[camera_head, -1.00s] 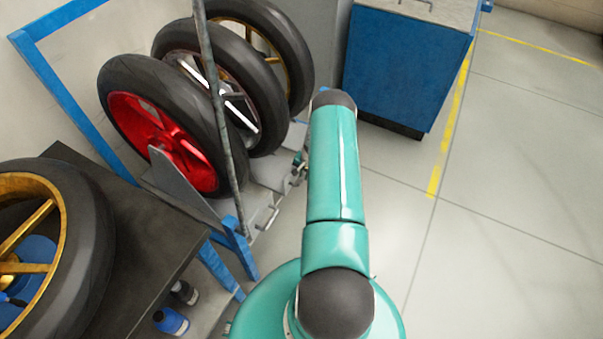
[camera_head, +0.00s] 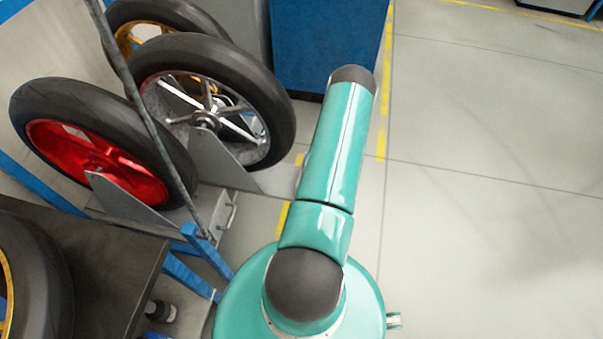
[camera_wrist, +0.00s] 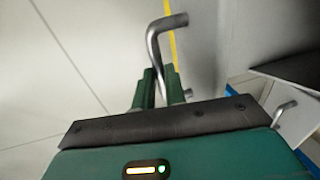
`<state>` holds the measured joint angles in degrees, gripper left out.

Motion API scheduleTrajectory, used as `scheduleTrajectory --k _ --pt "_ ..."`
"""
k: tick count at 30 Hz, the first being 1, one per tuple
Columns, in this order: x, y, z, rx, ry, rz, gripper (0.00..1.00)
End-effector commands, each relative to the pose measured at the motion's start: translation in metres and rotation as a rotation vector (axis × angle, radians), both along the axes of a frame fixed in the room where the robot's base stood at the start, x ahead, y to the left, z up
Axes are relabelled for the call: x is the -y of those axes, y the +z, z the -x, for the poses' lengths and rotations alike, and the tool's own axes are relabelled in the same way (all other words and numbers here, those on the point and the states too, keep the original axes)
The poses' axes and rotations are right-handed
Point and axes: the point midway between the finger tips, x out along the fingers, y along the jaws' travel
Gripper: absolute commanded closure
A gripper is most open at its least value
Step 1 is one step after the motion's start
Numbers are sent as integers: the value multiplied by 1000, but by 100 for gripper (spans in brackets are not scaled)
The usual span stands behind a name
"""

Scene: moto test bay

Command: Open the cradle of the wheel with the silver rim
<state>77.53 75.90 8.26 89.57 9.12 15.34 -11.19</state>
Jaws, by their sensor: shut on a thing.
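The wheel with the silver rim (camera_head: 262,92) stands upright in its grey cradle (camera_head: 272,181), which juts out to the right past the wheels beside it. The cradle's right end passes behind my teal arm in the head view. In the wrist view, my gripper (camera_wrist: 163,86) has its green fingers closed around a bent metal handle (camera_wrist: 154,45). The join between this handle and the cradle is hidden in the head view, as is my gripper.
A red-rimmed wheel (camera_head: 98,165) stands nearer, and a gold-rimmed wheel (camera_head: 170,12) farther back. A dark table (camera_head: 95,262) is at lower left. A blue cabinet (camera_head: 325,45) is behind. Open floor (camera_head: 480,220) lies to the right.

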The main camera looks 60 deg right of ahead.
Motion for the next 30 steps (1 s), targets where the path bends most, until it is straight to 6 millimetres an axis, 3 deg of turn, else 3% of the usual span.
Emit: scheduleTrajectory --k 13,14,17,26,30 --pt "3 0 6 2 2 2 100" --pt "3 0 6 2 1 2 86" --pt "3 0 6 1 1 2 66" --pt "2 1 6 1 1 1 66" --pt "4 11 7 1 0 4 66"
